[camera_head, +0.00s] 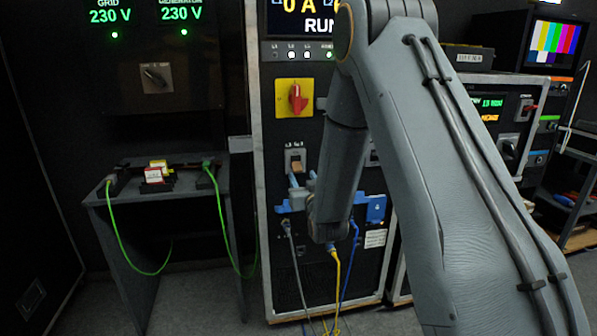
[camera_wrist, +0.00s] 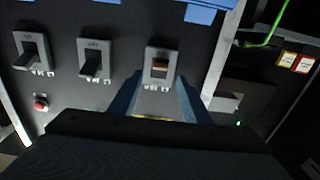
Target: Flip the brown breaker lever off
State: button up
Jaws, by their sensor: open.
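The brown breaker lever (camera_wrist: 160,67) sits in a light grey housing, the rightmost of three breakers in the wrist view. In the head view its housing (camera_head: 294,158) is on the tall cabinet, below the red rotary switch. My gripper (camera_wrist: 158,82) is open and empty. Its two blue fingers stand on either side of the lower part of the brown lever's housing in the wrist view. In the head view my gripper (camera_head: 302,178) is just below that housing. I cannot tell whether the fingers touch the panel.
Two breakers with dark levers (camera_wrist: 33,50) (camera_wrist: 91,62) stand left in the wrist view, with a red button (camera_wrist: 40,103) below. The red rotary switch (camera_head: 297,97) is above. A side table (camera_head: 150,190) with green cables stands left. Grey, yellow and blue cables (camera_head: 335,270) hang below.

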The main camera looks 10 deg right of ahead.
aim_at(298, 172)
jog(key=w, duration=0.6)
jog(key=shift+w+p, duration=0.35)
jog(key=c, duration=1)
jog(key=b, duration=0.2)
jog(key=shift+w+f+t+b, duration=0.1)
jog(key=shift+f+t+b, duration=0.2)
jog(key=shift+f+t, duration=0.1)
jog(key=shift+c, duration=0.2)
jog(key=shift+f+t+b, duration=0.1)
jog(key=shift+t+b, duration=0.4)
jog(key=shift+b, duration=0.5)
jog(key=o, duration=1)
jog(key=shift+o, duration=0.2)
